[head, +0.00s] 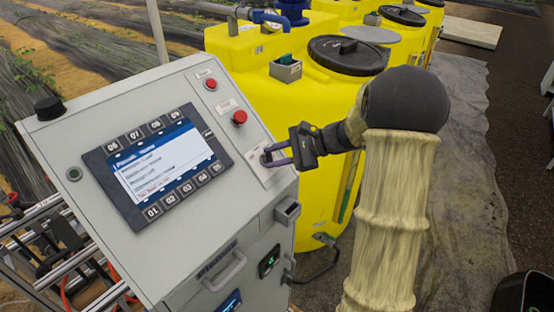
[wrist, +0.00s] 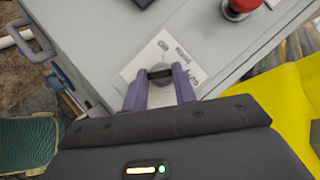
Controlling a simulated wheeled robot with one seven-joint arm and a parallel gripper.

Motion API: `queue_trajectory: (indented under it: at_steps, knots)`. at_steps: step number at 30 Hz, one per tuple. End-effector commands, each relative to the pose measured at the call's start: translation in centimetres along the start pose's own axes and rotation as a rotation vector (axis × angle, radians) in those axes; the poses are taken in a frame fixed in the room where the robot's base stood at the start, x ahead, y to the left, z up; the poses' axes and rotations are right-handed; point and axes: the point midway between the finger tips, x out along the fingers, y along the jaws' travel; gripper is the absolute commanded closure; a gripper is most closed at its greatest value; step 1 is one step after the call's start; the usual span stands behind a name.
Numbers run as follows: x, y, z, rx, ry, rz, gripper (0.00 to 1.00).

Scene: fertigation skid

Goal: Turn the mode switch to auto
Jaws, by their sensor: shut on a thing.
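The mode switch (head: 265,159) sits on a pale label plate at the right side of the grey control cabinet's sloping panel. In the wrist view the switch's dark knob (wrist: 160,71) is between the two purple fingers of my gripper (wrist: 160,80). Labels that look like Off, Manual and Auto are printed around the knob. My gripper (head: 274,157) reaches in from the right in the head view and is shut on the knob. The fingers hide part of the switch, and I cannot tell which label it points to.
Two red buttons (head: 239,117) (head: 211,84) are above the switch. A display with numbered keys (head: 157,164) is to its left. A black knob (head: 49,108) stands at the panel's far left corner. Yellow tanks (head: 318,101) stand close behind and right of the cabinet.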

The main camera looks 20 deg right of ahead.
Motion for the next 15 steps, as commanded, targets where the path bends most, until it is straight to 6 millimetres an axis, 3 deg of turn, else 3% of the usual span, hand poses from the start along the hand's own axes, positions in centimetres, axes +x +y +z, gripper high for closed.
queue_trajectory:
  at_steps: [15]
  knots:
    - [-0.09, -0.21, 0.23, 0.197, -0.002, -0.139, 0.95]
